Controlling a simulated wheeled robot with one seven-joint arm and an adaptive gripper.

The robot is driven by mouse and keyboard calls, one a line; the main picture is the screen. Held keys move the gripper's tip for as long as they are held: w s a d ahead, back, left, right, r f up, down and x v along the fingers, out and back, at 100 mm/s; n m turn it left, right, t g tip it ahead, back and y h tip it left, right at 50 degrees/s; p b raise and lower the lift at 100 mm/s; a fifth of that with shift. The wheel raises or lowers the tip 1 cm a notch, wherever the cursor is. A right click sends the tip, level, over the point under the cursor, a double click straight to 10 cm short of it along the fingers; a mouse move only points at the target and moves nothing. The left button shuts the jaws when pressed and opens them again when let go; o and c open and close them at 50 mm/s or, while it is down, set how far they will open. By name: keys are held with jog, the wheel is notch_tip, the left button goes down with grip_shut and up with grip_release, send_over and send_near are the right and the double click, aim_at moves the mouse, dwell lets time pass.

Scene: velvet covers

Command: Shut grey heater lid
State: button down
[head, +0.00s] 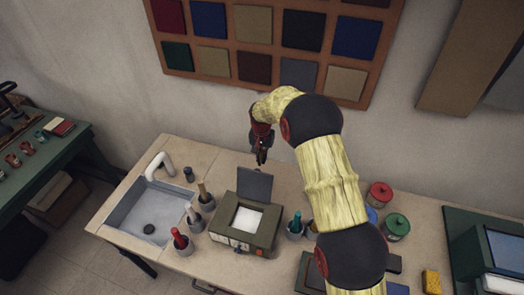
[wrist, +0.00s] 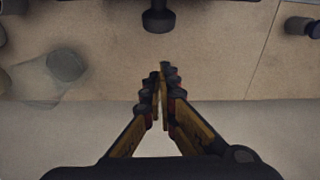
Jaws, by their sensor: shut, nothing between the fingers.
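The heater (head: 243,225) is a greenish-grey box with a white well in its top, standing on the worktop in the head view. Its grey lid (head: 254,184) stands up, open, along the back edge of the box. My gripper (head: 261,160) hangs just behind and above the lid's top edge, pointing down; I cannot tell whether it touches the lid. In the wrist view the fingers (wrist: 163,72) come together at the tips with nothing between them. The heater and lid are not clearly recognisable in the wrist view.
A sink (head: 150,213) with a white tap is left of the heater. Pots with coloured handles (head: 181,241) flank the heater on both sides. Red and green tins (head: 396,226) stand at the right. A swatch board (head: 270,42) hangs on the wall behind.

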jog(key=s, duration=0.1)
jog(key=s+a+r, duration=0.1)
jog(key=s, duration=0.1)
jog(key=shift+s+a+r+p, duration=0.1)
jog(key=shift+s+r+p, duration=0.1)
jog(key=shift+p, duration=0.15)
jog(key=shift+a+b, duration=0.1)
jog(key=shift+b, duration=0.2)
